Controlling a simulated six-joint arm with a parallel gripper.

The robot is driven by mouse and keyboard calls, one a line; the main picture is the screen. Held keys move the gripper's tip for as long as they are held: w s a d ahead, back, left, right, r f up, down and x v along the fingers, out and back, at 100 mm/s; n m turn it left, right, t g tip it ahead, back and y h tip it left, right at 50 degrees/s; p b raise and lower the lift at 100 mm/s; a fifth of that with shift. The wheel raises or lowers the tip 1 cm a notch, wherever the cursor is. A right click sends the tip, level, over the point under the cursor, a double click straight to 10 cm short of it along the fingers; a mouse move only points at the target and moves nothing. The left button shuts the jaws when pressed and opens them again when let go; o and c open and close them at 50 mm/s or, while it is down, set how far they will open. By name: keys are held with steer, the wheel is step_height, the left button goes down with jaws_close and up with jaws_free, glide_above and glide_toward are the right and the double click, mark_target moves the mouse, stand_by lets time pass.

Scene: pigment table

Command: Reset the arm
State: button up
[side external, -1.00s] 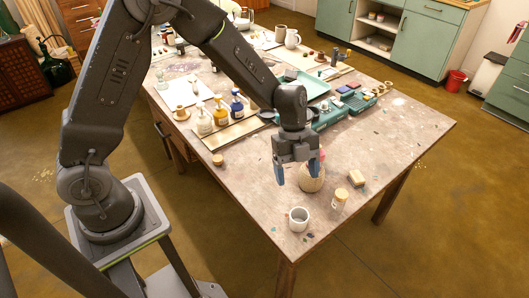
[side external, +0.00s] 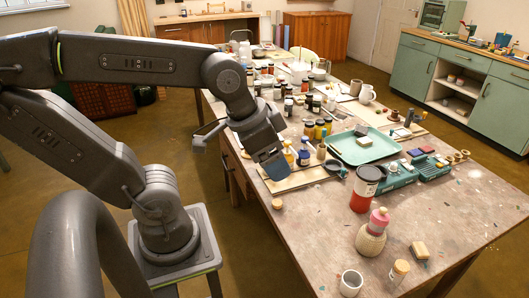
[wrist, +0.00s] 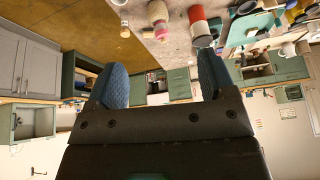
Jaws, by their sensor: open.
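That view is upside down and looks across the room at cabinets. My arm reaches in from the left, bent at a raised elbow. Its fingertips show only partly in the side view.
Several bottles crowd the back.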

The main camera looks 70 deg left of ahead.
steer(key=shift+s+a+r+n, duration=0.1)
steer(key=shift+s+a+n, duration=0.2)
steer(key=shift+s+n, duration=0.35)
stand_by(0.9)
